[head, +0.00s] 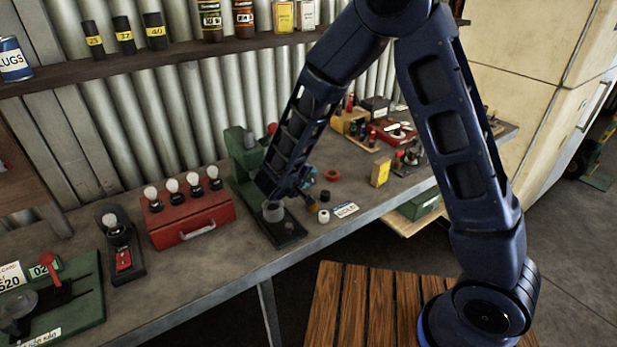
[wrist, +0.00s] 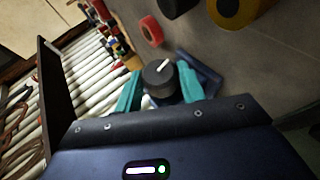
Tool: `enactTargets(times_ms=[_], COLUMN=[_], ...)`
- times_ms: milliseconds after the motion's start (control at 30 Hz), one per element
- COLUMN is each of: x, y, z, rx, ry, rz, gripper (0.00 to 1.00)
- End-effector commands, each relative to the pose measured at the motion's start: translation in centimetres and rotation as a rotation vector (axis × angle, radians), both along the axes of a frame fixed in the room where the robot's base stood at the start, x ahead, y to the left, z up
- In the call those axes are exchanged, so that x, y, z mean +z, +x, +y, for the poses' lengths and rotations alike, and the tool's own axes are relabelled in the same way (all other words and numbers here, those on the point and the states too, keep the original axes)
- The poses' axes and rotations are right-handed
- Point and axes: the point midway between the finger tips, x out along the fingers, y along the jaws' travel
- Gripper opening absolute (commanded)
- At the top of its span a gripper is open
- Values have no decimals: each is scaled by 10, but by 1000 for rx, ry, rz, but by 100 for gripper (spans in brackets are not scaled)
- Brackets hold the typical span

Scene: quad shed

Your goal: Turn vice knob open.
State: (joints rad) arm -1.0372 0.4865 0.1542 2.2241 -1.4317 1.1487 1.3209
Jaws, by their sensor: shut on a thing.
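In the wrist view, a round dark grey knob (wrist: 158,80) with a white pointer line on its face sits between the teal fingers of my gripper (wrist: 160,88). The fingers are shut on it, one on each side. In the head view, my gripper (head: 308,184) is low over the bench beside a green upright machine (head: 240,158) with a dark base (head: 290,233). A grey cylinder (head: 273,211) stands on that base. My arm hides the knob in the head view, and I cannot tell which body it belongs to.
Small rolls lie right of my gripper, among them a red ring (head: 332,175) and a white one (head: 324,216). A red box with several white bulbs (head: 190,220) stands to the left. A yellow box (head: 380,172) is to the right. A shelf (head: 160,57) runs above.

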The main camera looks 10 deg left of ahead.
Motion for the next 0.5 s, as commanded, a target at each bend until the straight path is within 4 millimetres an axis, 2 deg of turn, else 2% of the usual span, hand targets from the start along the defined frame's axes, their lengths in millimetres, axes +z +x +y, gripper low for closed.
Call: enactTargets(times_ms=[500], x=[-3], y=[-1], z=[-1], rx=[-1], ry=[-79], rz=[-74], gripper=[17])
